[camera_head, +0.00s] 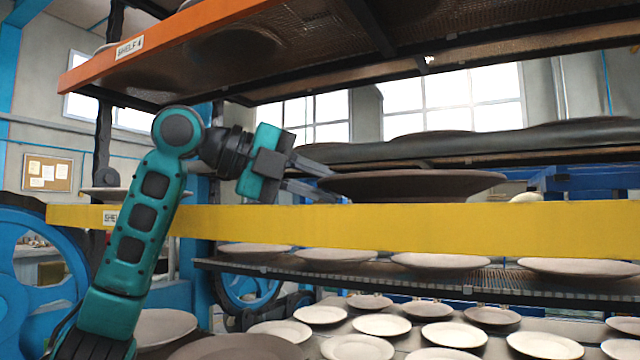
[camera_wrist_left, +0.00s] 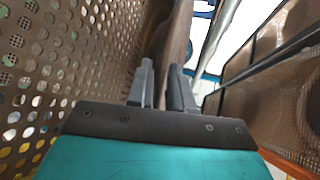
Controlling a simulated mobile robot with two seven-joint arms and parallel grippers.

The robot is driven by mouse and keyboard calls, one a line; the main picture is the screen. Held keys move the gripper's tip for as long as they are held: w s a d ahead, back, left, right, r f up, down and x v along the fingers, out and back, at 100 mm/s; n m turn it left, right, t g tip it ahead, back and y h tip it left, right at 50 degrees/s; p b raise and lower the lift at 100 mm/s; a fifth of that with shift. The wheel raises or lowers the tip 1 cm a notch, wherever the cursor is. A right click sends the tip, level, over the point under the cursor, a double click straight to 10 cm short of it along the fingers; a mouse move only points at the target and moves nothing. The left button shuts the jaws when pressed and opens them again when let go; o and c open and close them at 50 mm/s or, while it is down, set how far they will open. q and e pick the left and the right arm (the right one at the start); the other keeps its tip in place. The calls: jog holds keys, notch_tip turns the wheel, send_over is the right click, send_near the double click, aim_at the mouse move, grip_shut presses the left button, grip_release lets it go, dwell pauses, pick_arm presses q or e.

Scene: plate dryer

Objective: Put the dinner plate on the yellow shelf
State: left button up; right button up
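The dinner plate (camera_head: 415,185) is dark brown and lies roughly level just above the front rail of the yellow shelf (camera_head: 400,230) in the head view. The rail may hide its underside, so I cannot tell whether it touches the shelf. My left gripper (camera_head: 325,183) reaches in from the left, its fingers above and below the plate's left rim. In the left wrist view the plate (camera_wrist_left: 176,38) shows edge-on, with its rim between the fingers (camera_wrist_left: 162,90). They appear closed on it. My right gripper is not in view.
An orange shelf (camera_head: 190,28) hangs above, holding dark plates. Behind, a dark rack (camera_head: 450,150) carries more plates. Below the yellow rail, racks hold several pale plates (camera_head: 440,262). A blue wheel (camera_head: 35,275) stands at left. The perforated shelf surface (camera_wrist_left: 60,70) runs close beside the gripper.

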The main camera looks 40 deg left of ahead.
pick_arm(q)
jog(key=shift+r, duration=0.2)
jog(key=v, duration=1.1)
jog(key=shift+s+a+p, duration=0.15)
jog(key=shift+s+p, duration=0.05)
jog(key=shift+p, duration=0.1)
jog(key=shift+s+a+r, duration=0.1)
jog(key=shift+s+a, duration=0.05)
jog(key=shift+s, duration=0.1)
